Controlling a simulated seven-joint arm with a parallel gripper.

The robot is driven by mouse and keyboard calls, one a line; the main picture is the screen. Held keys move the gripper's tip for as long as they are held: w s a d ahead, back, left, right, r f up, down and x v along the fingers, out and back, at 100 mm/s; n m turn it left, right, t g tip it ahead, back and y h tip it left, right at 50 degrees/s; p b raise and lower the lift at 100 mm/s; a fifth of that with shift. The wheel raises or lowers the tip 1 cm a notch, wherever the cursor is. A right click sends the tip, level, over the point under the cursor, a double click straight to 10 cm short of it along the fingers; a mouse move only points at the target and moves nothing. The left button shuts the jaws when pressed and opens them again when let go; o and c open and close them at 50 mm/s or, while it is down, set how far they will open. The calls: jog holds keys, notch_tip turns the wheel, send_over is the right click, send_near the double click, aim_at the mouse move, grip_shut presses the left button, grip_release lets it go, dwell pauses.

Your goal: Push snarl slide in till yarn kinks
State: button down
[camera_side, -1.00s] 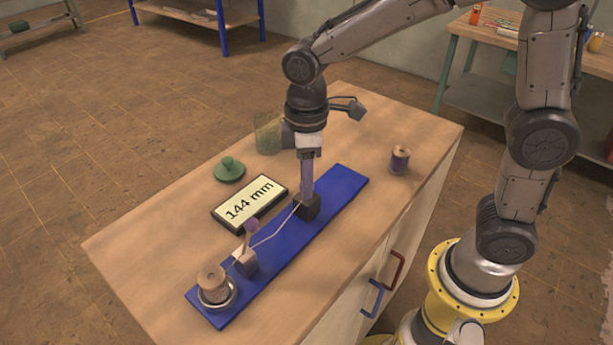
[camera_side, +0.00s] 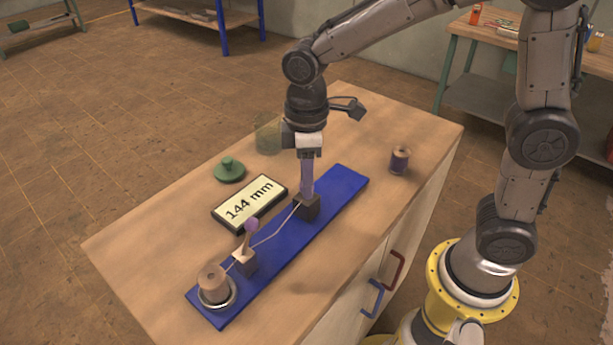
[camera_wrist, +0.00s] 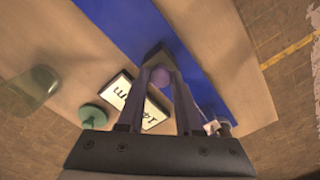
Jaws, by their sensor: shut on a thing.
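My gripper (camera_side: 306,192) points straight down and is shut at the dark block (camera_side: 307,208) on the blue rail (camera_side: 345,185). In the wrist view the fingers close around a purple ball knob (camera_wrist: 160,77) above that block. A pale yarn (camera_side: 283,227) runs from the block toward the wooden spool (camera_side: 212,281), with a visible bend midway. It meets a small tan block (camera_side: 244,261) that carries a lever with a purple ball (camera_side: 251,225). The spool stands in a metal ring at the rail's near end.
A display (camera_side: 249,203) beside the rail reads 144 mm. A green lidded piece (camera_side: 229,170) and a clear green jar (camera_side: 267,134) stand behind it. A second spool (camera_side: 399,160) stands right of the rail. The rail's far right end is bare.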

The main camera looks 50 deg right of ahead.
aim_at(302, 201)
jog(key=shift+r, duration=0.1)
jog(key=shift+a, duration=0.75)
jog(key=c, duration=0.6)
grip_release()
notch_tip(302, 201, up, 14)
jog(key=shift+f, duration=0.1)
